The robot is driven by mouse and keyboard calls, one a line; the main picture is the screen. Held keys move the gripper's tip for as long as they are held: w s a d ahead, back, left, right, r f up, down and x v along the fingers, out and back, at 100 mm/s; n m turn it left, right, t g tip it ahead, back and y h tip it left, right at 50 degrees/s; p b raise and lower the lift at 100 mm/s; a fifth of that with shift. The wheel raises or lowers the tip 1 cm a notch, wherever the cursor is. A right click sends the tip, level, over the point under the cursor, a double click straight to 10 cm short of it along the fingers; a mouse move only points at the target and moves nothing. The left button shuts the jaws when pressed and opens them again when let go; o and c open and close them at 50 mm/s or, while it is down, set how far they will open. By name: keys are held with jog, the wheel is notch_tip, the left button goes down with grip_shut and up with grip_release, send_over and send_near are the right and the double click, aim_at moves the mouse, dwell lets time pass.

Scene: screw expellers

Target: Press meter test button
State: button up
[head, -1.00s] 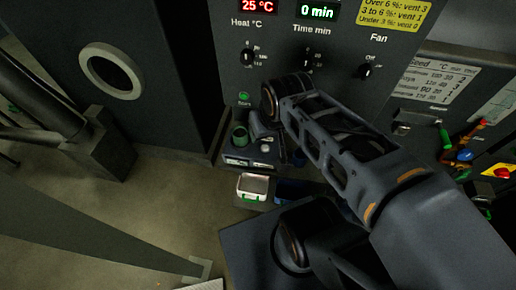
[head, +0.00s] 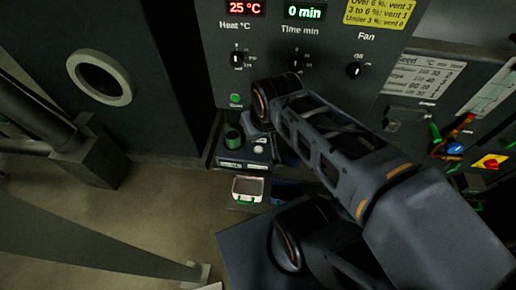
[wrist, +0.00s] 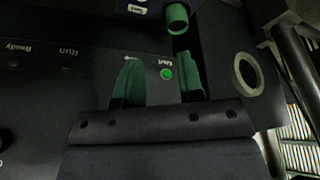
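The meter (head: 246,158) is a small dark box with pale labels, low in front of the control panel in the head view. A green cup (head: 233,138) stands on its left part and a round white button (head: 259,149) shows on its top. In the wrist view only part of the meter (wrist: 128,6) shows at the top edge, with a label and the green cup (wrist: 177,18). My gripper (wrist: 160,78) has two green fingers standing apart with nothing between them. It points toward the panel. In the head view my arm hides the fingers.
The control panel (head: 325,50) has knobs, displays and a green start button (head: 236,98), which also shows between my fingers in the wrist view (wrist: 166,74). A white tray (head: 247,186) sits below the meter. A round port (head: 99,78) is at left.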

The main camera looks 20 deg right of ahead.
grip_shut()
dwell(1.2)
